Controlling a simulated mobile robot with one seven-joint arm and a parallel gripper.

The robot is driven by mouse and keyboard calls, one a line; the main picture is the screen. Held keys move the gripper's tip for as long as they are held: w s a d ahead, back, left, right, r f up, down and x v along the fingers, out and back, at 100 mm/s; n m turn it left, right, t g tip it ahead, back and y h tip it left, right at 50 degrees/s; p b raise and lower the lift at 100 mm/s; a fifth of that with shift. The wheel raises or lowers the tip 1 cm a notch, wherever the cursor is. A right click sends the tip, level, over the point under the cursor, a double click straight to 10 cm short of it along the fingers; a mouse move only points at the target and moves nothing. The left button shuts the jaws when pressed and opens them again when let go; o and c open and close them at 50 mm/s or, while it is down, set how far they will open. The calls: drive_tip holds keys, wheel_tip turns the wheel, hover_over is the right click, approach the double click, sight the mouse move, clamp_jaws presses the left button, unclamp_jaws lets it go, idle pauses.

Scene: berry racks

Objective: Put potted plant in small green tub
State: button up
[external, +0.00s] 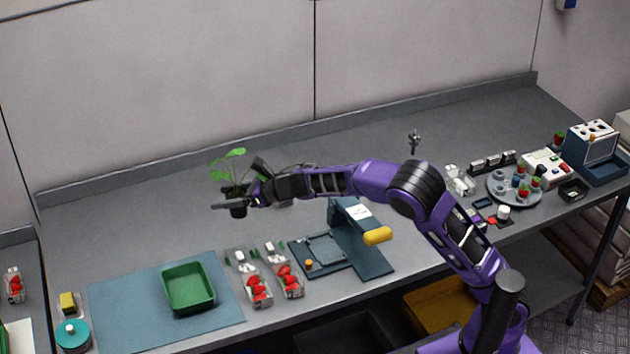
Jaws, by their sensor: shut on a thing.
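The potted plant (237,208) has a small black pot and green leaves on a thin stem. My gripper (235,199) is shut on it and holds it raised, roughly upright, toward the left of the bench. The fingers hide part of the pot. The small green tub (188,287) stands on a blue-grey mat (115,310) at the front left, lower in the picture than my gripper and apart from it. The tub looks empty.
Clear boxes with red berries (259,290) stand right of the tub. A dark stand with a plate (360,245) is beside them. A round grey tray (514,188) with small pots and berries is at the right. The bench's back left is clear.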

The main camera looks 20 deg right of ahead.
drive_tip(key=s+a+r+n+g+y, duration=0.1)
drive_tip(key=s+a+r+n+g, duration=0.15)
drive_tip(key=s+a, duration=0.45)
drive_tip(key=s+a+r+n+g+y, duration=0.25)
drive_tip(key=s+a, duration=0.35)
drive_tip(key=a, duration=0.3)
drive_tip(key=h+b, duration=0.1)
drive_tip(key=b, duration=0.1)
hover_over(191, 301)
wheel_tip(191, 301, down, 11)
drive_tip(key=shift+g, duration=0.3)
drive_tip(key=shift+f, duration=2.35)
drive_tip(key=shift+d, duration=0.1)
drive_tip(key=shift+f+b, duration=0.2)
drive_tip(key=shift+b, duration=0.2)
drive_tip(key=shift+f+b, duration=0.4)
drive_tip(key=shift+b, duration=0.15)
